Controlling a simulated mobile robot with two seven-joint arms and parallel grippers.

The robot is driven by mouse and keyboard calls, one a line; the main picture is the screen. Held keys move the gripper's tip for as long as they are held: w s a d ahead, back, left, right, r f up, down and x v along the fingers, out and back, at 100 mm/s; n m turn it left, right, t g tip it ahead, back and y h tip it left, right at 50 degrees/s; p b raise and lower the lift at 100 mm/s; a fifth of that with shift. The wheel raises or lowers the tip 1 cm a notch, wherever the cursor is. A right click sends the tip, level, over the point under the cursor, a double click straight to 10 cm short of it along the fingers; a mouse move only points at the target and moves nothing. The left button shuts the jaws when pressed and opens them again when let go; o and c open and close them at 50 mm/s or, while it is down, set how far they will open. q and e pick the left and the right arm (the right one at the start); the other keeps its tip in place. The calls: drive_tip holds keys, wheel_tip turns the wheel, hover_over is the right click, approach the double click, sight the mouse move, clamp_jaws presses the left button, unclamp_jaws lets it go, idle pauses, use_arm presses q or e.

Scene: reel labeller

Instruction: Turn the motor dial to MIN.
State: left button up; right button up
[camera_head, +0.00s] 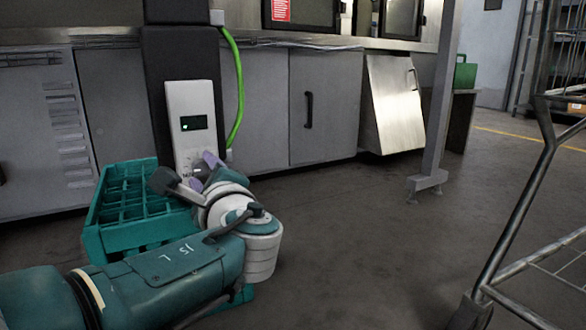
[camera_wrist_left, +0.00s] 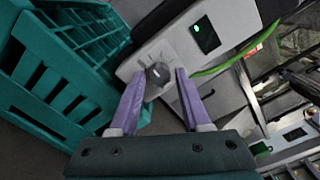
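The motor dial (camera_wrist_left: 158,73) is a dark round knob on a white control panel (camera_wrist_left: 180,45) with a small lit display. Marks surround the knob, but its setting is too small to read. In the head view the panel (camera_head: 185,100) stands upright on a dark column, and my gripper partly covers its lower part. My left gripper (camera_head: 203,173) is at the lower panel. In the left wrist view its two lilac fingers (camera_wrist_left: 160,80) are open, one on each side of the dial, with visible gaps. I cannot tell whether they touch it. My right gripper is not in view.
A teal crate (camera_head: 125,240) with compartments stands just left of the panel, close to my left arm. A green cable (camera_head: 238,90) runs down the column's right side. Grey cabinets (camera_head: 265,105) line the back. A metal trolley (camera_head: 520,195) stands at right; the middle floor is clear.

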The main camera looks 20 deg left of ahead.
use_arm(q)
drive_tip(key=shift+o, duration=1)
drive_tip(key=shift+d, duration=0.15)
drive_tip(key=p+v, duration=0.5)
drive_tip(key=v, duration=0.4)
drive_tip(key=shift+s+d, duration=0.2)
drive_tip(key=shift+s, duration=0.1)
